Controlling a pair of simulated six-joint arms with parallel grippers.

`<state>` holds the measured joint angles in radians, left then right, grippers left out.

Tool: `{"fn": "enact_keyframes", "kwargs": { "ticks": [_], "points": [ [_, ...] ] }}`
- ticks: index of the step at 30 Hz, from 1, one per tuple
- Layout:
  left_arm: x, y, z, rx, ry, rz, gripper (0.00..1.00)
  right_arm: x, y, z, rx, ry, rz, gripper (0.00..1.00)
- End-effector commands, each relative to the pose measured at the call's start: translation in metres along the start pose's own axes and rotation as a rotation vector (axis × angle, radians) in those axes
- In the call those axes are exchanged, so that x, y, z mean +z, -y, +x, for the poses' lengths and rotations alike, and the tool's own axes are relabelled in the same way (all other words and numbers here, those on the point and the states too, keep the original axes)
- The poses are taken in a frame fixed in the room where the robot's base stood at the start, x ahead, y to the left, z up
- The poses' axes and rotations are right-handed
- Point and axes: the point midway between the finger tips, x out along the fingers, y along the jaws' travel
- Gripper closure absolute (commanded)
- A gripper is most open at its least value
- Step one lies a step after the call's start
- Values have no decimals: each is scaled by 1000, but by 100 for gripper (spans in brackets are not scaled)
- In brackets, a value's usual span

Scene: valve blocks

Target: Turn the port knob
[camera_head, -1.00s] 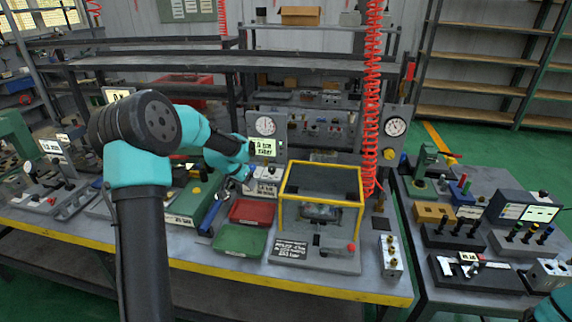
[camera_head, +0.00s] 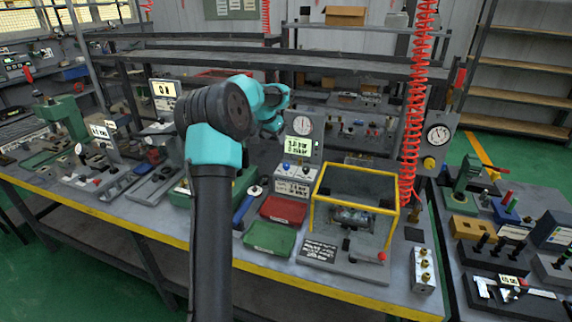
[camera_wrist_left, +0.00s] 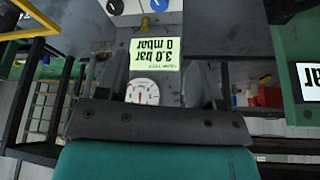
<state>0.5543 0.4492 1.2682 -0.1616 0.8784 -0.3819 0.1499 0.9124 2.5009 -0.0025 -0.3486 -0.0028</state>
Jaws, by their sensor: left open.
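A small valve block (camera_head: 293,184) with knobs on top stands under a lit display (camera_head: 299,149) and a round gauge (camera_head: 304,124). In the left wrist view the picture is upside down: a blue knob (camera_wrist_left: 157,4) and a black knob (camera_wrist_left: 116,6) show at the top edge, and the display (camera_wrist_left: 154,54) reads 3.0 bar and 0 mbar. I cannot tell which knob is the port knob. My left gripper (camera_head: 273,123) is beside the gauge, above the block and apart from the knobs. Its fingers (camera_wrist_left: 149,80) are spread and empty. My right gripper is out of view.
A red tray (camera_head: 283,210) and a green tray (camera_head: 270,238) lie in front of the block. A yellow-framed box (camera_head: 352,205) stands right of it, near a hanging red coiled hose (camera_head: 416,110). Other fixtures crowd the bench on the left.

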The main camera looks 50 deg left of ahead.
Motion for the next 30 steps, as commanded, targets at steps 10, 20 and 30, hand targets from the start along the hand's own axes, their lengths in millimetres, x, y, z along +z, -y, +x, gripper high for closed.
{"fn": "enact_keyframes", "kwargs": {
  "ticks": [10, 20, 30],
  "points": [
    [1, 0, 50, 1, 3, 0, 39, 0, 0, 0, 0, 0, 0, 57],
    [1, 0, 107, 1, 3, 0, 39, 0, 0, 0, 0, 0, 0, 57],
    [0, 0, 157, 1, 2, 0, 39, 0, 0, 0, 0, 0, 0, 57]
  ]
}}
